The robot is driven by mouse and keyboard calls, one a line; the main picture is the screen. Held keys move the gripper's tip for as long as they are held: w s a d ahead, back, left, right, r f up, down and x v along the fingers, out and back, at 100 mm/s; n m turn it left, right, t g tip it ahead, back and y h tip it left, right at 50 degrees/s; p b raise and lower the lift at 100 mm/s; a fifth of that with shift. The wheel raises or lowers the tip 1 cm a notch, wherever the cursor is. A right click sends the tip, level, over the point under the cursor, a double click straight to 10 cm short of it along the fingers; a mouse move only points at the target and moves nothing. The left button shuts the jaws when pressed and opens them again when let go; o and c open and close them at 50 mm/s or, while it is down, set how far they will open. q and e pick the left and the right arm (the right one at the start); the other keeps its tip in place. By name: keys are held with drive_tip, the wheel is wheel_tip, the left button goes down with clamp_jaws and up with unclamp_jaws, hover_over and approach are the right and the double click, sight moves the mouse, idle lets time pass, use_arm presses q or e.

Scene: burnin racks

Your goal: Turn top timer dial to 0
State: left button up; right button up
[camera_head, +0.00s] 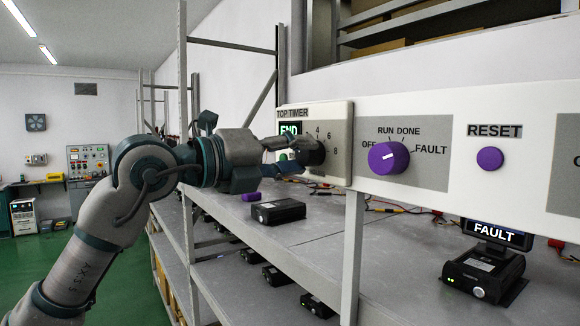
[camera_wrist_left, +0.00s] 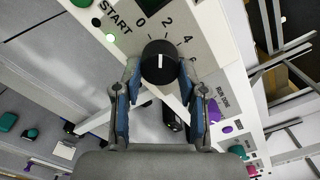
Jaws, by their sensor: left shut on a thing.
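The top timer dial (camera_head: 316,153) is a black round knob on the pale panel headed TOP TIMER, with numbers around it. It also shows in the left wrist view (camera_wrist_left: 159,52), with a short white line on its face that runs upright in that picture. My left gripper (camera_head: 294,156) is shut on the dial. In the left wrist view its two blue-padded fingers (camera_wrist_left: 161,78) lie on either side of the knob. My right gripper is in neither view.
A small screen reading END (camera_head: 290,128) is left of the dial, partly behind my gripper. A purple selector knob (camera_head: 388,157) and a purple RESET button (camera_head: 489,158) are to the right. Below, the grey shelf (camera_head: 330,245) holds black devices, one with a FAULT display (camera_head: 496,234).

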use_arm(q)
drive_tip(key=n+b, duration=0.1)
drive_tip(key=n, duration=0.2)
drive_tip(key=shift+f, duration=0.1)
drive_tip(key=shift+n+b, duration=0.35)
drive_tip(key=shift+n, duration=1.05)
